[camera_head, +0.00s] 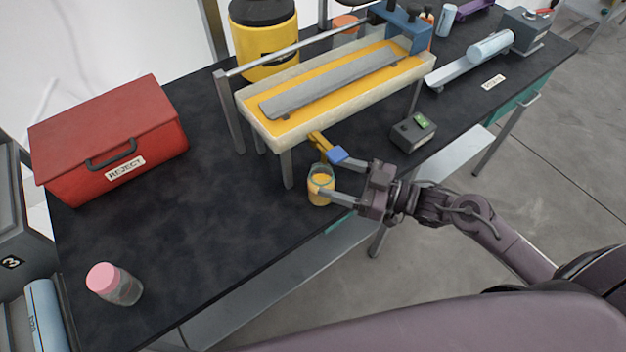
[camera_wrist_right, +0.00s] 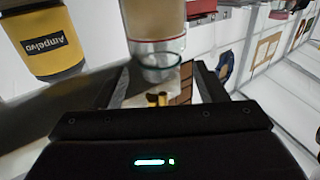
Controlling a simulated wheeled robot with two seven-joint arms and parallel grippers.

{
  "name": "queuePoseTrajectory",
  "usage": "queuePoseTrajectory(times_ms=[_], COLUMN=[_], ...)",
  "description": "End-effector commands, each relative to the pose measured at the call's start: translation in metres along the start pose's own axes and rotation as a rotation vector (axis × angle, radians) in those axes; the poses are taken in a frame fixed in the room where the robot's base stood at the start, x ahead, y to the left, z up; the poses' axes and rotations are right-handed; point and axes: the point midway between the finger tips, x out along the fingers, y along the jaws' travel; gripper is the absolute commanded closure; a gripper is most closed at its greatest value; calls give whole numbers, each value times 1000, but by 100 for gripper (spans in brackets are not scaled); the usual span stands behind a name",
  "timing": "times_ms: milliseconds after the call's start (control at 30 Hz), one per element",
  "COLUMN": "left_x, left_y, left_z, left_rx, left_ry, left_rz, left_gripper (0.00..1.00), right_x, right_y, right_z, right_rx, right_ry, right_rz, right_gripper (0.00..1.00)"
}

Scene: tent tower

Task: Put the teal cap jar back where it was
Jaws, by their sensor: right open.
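A small clear jar (camera_head: 320,187) with orange-yellow contents stands on the dark bench, close to the trough's front leg. It also shows in the right wrist view (camera_wrist_right: 158,62), with a teal-tinted ring at one end; I cannot tell whether that is a cap. My right gripper (camera_head: 333,178) is open, its fingers reaching toward the jar on either side; contact is unclear. My left gripper is not in view.
A trough (camera_head: 262,128) with orange filling stands behind the jar, with an orange and blue fitting (camera_head: 320,143) near my upper finger. A small grey device (camera_head: 413,132) is to the right. A red REJECT box (camera_head: 110,140) stands left. The bench between box and trough is clear.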

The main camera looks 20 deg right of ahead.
Motion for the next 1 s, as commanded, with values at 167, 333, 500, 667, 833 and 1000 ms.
queuePoseTrajectory(times_ms=[167, 333, 500, 667, 833, 1000], left_x=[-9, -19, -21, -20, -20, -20], left_y=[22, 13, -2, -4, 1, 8], left_z=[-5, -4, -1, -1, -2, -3], left_rx=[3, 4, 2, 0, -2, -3], left_ry=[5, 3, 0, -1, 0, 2], left_rz=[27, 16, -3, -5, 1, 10], left_gripper=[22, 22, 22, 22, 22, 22], right_x=[21, 47, 59, 59, 59, 59], right_y=[0, 0, 0, -1, -1, -1], right_z=[-3, -3, 0, 1, 1, 1], right_rx=[-1, 0, 0, 0, 0, 0], right_ry=[2, 3, 1, -1, 0, 0], right_rz=[0, 1, 0, 0, 0, 0], right_gripper=[35, 35, 35, 35, 52, 74])
